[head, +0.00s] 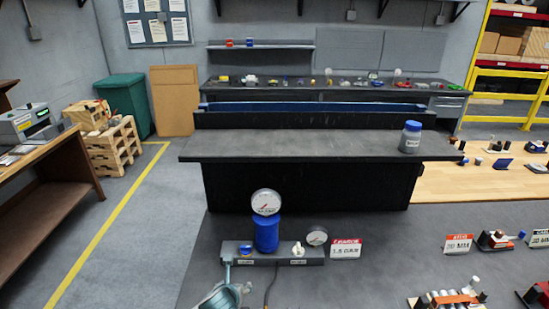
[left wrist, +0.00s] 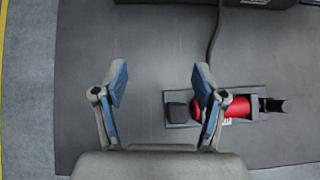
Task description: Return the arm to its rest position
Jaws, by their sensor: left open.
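My left gripper (left wrist: 159,84) shows in the left wrist view with its two blue-padded fingers spread wide and nothing between them. It hangs above the dark mat. Below and beside its right finger is a grey base plate (left wrist: 255,90) with a red cylinder (left wrist: 238,107) and black end parts. The finger hides part of the red cylinder. In the head view, a valve unit (head: 268,237) with a blue cylinder and a round gauge (head: 266,202) stands upright on a grey block. My right gripper is in neither view.
A dark workbench (head: 300,148) with a blue-capped jar (head: 411,137) stands behind the valve unit. Several small devices and a red-and-white sign (head: 346,248) are at the right. A brown table (head: 45,165) is at the left. The floor (head: 135,240) between is clear. A cable (left wrist: 216,35) crosses the mat.

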